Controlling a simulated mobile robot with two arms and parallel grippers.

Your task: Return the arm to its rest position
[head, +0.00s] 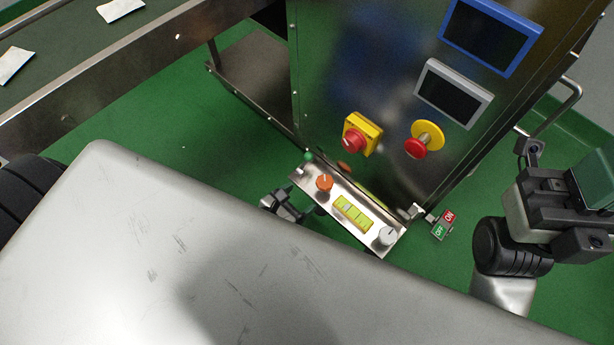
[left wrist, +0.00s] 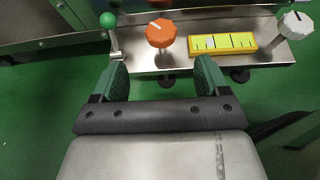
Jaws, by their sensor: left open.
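My left gripper (head: 284,206) shows small and dark in the head view, beside the control panel (head: 338,207) and partly hidden by a large silver surface in front. In the left wrist view its two green fingers (left wrist: 160,82) are apart with nothing between them. They point at the panel, just short of the orange knob (left wrist: 160,33). My right gripper (head: 560,205) is at the right edge of the head view, partly cut off. I cannot tell whether its fingers are open.
The panel carries a green-tipped lever (left wrist: 108,20), a yellow gauge (left wrist: 222,43) and a white knob (left wrist: 295,25). Above it the steel machine has a red button on a yellow box (head: 355,140). A conveyor (head: 75,65) with white packets stands at upper left. Green floor is open between.

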